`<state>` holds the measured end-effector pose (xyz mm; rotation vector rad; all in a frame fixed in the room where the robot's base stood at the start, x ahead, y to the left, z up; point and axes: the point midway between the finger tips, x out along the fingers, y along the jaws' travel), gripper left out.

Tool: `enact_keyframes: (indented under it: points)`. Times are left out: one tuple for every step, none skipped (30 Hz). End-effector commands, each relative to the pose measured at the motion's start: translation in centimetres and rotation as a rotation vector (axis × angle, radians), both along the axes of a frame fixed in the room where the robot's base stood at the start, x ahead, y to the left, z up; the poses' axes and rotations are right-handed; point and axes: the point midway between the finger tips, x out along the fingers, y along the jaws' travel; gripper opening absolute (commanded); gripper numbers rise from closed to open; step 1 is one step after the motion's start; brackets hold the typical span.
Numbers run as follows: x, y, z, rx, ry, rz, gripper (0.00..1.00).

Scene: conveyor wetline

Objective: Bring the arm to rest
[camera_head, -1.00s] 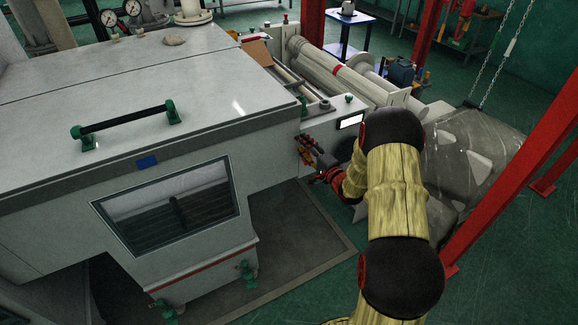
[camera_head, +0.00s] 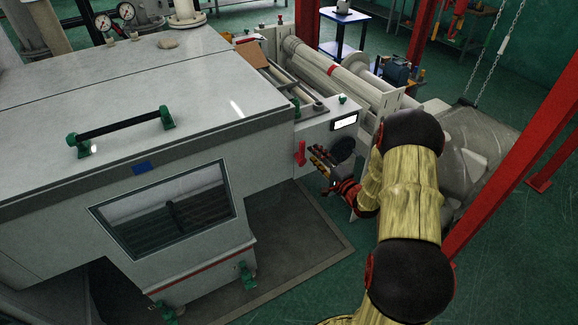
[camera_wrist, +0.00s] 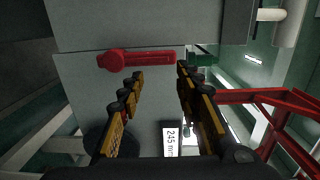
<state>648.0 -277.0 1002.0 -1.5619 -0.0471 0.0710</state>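My arm, yellow with black joints, reaches in from the lower right in the head view. My gripper (camera_head: 322,160) is at the side of the grey machine, close to a red handle (camera_head: 300,153). In the wrist view my gripper (camera_wrist: 160,75) has its two fingers apart with nothing between them. The red handle (camera_wrist: 135,59) lies just beyond the fingertips there, on a grey panel, and no contact is visible. A lit display reading 245 mm (camera_wrist: 171,140) shows between the fingers, lower down.
The large grey machine housing (camera_head: 100,175) stands on the left. A red post (camera_head: 500,170) and a chain-hung dark grey block (camera_head: 490,135) are right of my arm. Rollers (camera_head: 335,70) lie behind. Green floor (camera_head: 310,290) is open in front.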

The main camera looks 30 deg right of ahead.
Motion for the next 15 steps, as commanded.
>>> enact_keyframes:
  points:
    - [-0.28, 0.14, 0.09, 0.001, 0.0, 0.003, 0.34]
    - [-0.42, 0.17, 0.08, 0.001, 0.0, 0.004, 0.34]
    - [-0.56, 0.21, 0.07, 0.001, 0.0, 0.005, 0.34]
    - [-0.64, 0.23, 0.06, 0.001, 0.0, 0.006, 0.34]
    - [-0.68, 0.26, 0.05, 0.001, 0.0, 0.006, 0.34]
    - [-0.71, 0.28, 0.05, 0.001, -0.001, 0.007, 0.34]
    - [-0.71, 0.3, 0.05, 0.001, -0.001, 0.007, 0.34]
    - [-0.71, 0.32, 0.04, 0.001, -0.001, 0.008, 0.34]
    - [-0.7, 0.34, 0.04, 0.001, -0.001, 0.008, 0.34]
    - [-0.69, 0.36, 0.04, 0.001, -0.001, 0.009, 0.34]
    - [-0.68, 0.37, 0.04, 0.001, -0.001, 0.009, 0.34]
    - [-0.68, 0.39, 0.04, 0.001, -0.001, 0.009, 0.34]
    - [-0.67, 0.4, 0.05, 0.001, -0.002, 0.01, 0.34]
    - [-0.67, 0.4, 0.05, 0.001, -0.002, 0.01, 0.34]
    - [-0.67, 0.41, 0.06, 0.001, -0.002, 0.01, 0.34]
